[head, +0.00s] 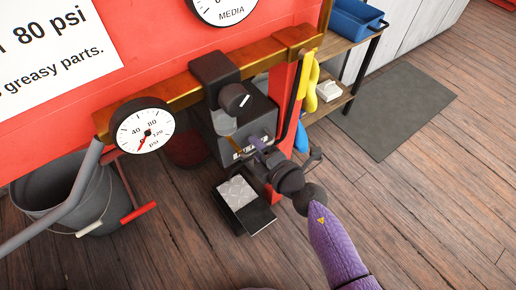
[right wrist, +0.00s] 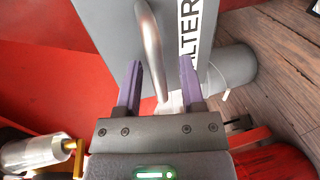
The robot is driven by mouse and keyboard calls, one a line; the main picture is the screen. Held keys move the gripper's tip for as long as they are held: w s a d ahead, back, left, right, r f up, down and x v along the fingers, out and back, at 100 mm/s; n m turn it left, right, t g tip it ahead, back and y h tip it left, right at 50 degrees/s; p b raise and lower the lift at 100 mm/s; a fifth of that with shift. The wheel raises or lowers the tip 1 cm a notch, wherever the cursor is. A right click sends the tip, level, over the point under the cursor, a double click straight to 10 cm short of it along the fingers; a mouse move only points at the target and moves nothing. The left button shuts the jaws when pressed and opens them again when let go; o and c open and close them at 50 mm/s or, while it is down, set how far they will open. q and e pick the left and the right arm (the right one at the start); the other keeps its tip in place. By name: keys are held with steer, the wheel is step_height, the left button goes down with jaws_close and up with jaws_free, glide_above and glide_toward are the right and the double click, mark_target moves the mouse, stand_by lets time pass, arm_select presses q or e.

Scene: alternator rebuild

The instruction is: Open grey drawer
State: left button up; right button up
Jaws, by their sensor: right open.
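My left gripper is not in view.
A grey bucket (head: 98,200) is at left. Yellow gloves (head: 308,80) hang beside a shelf with a blue bin (head: 355,17).

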jaws_close()
stand_by(0.9)
stand_by(0.4)
